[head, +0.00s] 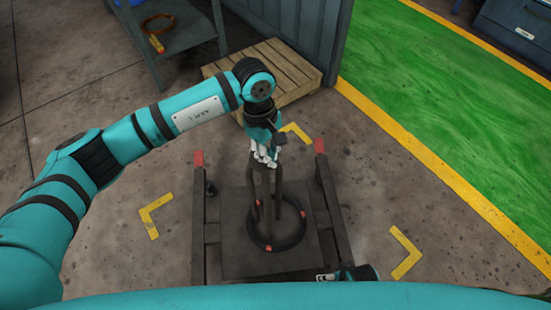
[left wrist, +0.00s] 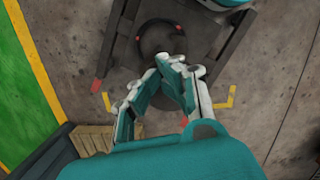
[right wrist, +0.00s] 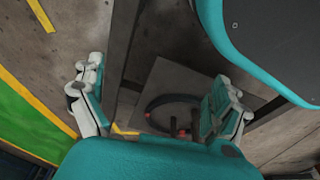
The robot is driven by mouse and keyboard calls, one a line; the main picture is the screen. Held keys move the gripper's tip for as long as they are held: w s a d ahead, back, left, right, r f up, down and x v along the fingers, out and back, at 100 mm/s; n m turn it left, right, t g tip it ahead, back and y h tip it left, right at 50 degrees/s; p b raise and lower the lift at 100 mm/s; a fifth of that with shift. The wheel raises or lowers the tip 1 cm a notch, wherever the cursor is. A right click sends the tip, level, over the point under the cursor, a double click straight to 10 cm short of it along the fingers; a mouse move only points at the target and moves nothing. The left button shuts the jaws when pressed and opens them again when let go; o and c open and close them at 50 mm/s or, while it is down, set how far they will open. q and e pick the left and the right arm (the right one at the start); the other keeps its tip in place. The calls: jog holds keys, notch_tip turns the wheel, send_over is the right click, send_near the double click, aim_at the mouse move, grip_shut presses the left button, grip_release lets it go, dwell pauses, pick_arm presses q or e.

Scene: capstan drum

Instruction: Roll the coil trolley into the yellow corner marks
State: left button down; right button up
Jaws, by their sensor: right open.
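The coil trolley (head: 212,235) is a dark frame with red-tipped ends and a flat deck. A black coil (head: 250,235) with red marks lies on the deck, around dark bars. Yellow corner marks show left (head: 150,218), beyond (head: 297,131) and right (head: 404,252) of the trolley on the floor. My left gripper (head: 264,158) is over the trolley's far end. In the left wrist view its fingertips (left wrist: 160,66) come close together; whether they grip anything is hidden. My right gripper (right wrist: 160,85) is open, with the deck and coil (right wrist: 172,98) between and beyond its fingers.
A wooden pallet (head: 290,85) lies beyond the trolley, against a grey-blue wall (head: 300,25). A metal shelf (head: 175,40) stands at the upper left. A yellow line (head: 430,155) edges the green floor (head: 445,95) at right.

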pick_arm(q)
jog(key=shift+s+a+f, duration=0.2)
jog(key=shift+a+f, duration=0.05)
jog(key=shift+f, duration=0.2)
jog(key=shift+r, duration=0.1)
